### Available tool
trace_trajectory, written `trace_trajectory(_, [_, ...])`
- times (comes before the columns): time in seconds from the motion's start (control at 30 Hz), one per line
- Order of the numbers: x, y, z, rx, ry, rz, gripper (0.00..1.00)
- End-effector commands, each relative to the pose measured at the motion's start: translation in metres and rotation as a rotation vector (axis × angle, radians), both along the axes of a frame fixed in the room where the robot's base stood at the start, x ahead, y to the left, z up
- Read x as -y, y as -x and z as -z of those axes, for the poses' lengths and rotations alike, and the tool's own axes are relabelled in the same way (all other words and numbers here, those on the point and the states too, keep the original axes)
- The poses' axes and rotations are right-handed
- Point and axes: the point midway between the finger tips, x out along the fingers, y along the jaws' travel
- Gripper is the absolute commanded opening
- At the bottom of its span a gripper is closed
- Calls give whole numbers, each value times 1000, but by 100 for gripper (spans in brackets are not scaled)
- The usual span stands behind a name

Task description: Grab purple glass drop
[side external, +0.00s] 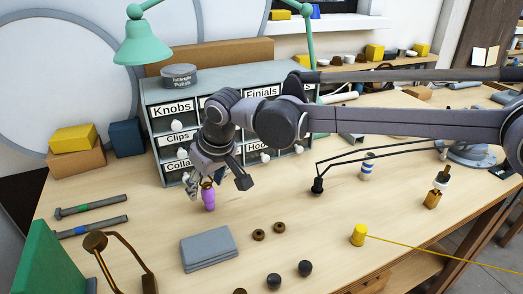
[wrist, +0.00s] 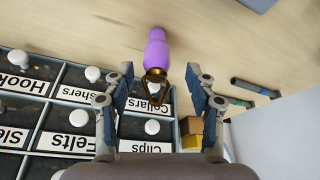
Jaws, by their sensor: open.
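The purple glass drop (side external: 209,199) has a brass-coloured cap and loop at its top. In the side external view it is by the front of the labelled drawer cabinet. My gripper (side external: 219,186) is open right at the drop, with its fingers around or just above the cap. In the wrist view the purple glass drop (wrist: 156,52) lies ahead, with its loop between the open fingertips of my gripper (wrist: 158,85). I see a gap between the loop and each finger. I cannot tell whether the drop touches the table.
The drawer cabinet (side external: 160,141) with white knobs stands close behind my gripper. A green lamp (side external: 143,45) overhangs the cabinet. The table right of the drop is fairly clear.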

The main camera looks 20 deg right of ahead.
Motion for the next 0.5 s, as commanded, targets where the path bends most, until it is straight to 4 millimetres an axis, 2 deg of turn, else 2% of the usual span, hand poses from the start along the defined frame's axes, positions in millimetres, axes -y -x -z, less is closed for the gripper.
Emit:
trace_trajectory(0.3, [-1,-13,37,0,0,0,56])
trace_trajectory(0.5, [-3,-17,48,1,0,0,56])
